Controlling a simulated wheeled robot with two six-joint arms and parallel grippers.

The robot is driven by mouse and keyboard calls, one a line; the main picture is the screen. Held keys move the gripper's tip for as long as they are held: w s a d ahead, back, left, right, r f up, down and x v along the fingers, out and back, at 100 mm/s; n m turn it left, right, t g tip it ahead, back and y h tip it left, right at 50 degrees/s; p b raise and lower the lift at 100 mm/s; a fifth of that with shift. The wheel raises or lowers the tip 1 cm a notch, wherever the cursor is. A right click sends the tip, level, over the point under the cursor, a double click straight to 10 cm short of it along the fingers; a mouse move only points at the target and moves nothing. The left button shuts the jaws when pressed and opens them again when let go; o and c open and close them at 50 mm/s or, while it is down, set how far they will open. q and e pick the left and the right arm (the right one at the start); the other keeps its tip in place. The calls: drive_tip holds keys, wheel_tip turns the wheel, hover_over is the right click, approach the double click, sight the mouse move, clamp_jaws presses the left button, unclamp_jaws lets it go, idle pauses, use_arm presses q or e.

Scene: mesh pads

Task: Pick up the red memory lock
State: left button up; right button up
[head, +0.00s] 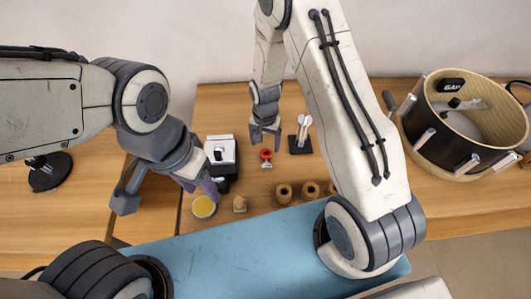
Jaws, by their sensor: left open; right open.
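The red memory lock (266,155) is a small red piece with a paler lower part, on the wooden table near the middle of the head view. My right gripper (264,143) points down just behind and above it, with its fingers apart and nothing visible between them. I cannot tell whether a finger touches the lock. My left gripper (167,197) is open and empty at the left, near a yellow-topped round container (203,207).
A white and black device (220,152) stands left of the lock. A small stand with a dark base (300,145) is to its right. Several brown cylinders (284,193) are in front. A large drum (465,120) sits at the right.

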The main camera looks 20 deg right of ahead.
sight(266, 150)
drive_tip(key=f, duration=0.1)
drive_tip(key=f+p, duration=0.1)
drive_tip(key=f, duration=0.1)
drive_tip(key=shift+s+f, duration=0.15)
drive_tip(key=shift+s, duration=0.1)
drive_tip(key=shift+f, duration=0.45)
clamp_jaws()
drive_tip(key=shift+r, duration=0.15)
drive_tip(key=shift+w+r, duration=0.1)
drive_tip(key=shift+r, duration=0.55)
wheel_tip(266, 150, up, 8)
drive_tip(key=b, duration=0.2)
drive_tip(key=shift+r, duration=0.25)
